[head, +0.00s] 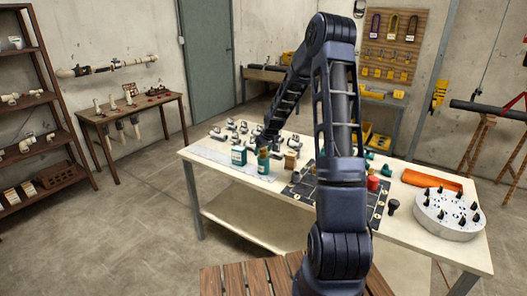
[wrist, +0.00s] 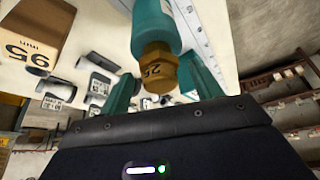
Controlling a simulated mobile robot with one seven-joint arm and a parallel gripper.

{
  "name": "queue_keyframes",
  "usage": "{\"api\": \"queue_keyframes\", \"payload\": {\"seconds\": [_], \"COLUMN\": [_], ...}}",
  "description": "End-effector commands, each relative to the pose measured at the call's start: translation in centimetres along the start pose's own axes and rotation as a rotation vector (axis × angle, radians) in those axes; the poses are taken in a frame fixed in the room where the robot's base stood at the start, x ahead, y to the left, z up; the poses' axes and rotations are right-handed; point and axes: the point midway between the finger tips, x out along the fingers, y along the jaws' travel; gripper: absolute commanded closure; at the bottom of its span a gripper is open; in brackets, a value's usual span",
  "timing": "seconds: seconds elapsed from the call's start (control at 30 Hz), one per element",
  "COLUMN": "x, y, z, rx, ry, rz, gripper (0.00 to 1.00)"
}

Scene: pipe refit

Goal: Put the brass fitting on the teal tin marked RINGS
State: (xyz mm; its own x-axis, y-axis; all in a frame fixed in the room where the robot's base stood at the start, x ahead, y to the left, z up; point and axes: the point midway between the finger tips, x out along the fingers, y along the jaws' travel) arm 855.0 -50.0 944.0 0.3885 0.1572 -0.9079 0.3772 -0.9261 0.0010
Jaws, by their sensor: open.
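The brass fitting (wrist: 157,70), a hex piece with a number on it, stands against the end of a teal cylinder (wrist: 155,27) in the wrist view; it looks seated on it. In the head view the fitting (head: 263,152) sits on top of a teal, white-labelled container (head: 263,167). A second teal tin (head: 238,156) with a white label stands just left of it. I cannot read RINGS on either. My gripper (wrist: 163,88) is open, with a teal finger on each side of the fitting. Whether the fingers touch it I cannot tell.
Several grey pipe fittings (head: 228,131) lie behind the tins. A wooden block (head: 290,161) stands close to the right, its number showing in the wrist view (wrist: 35,38). A dark mat (head: 300,189), an orange tray (head: 430,182) and a round white stand (head: 449,217) are further right.

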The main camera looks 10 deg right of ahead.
Motion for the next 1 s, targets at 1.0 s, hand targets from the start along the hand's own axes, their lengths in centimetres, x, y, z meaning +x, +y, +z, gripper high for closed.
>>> {"api": "queue_keyframes", "payload": {"seconds": [1.0], "x": [-12.4], "y": [-0.1], "z": [0.0], "rx": [0.000], "ry": [0.000], "rz": [0.003], "gripper": [0.36]}}
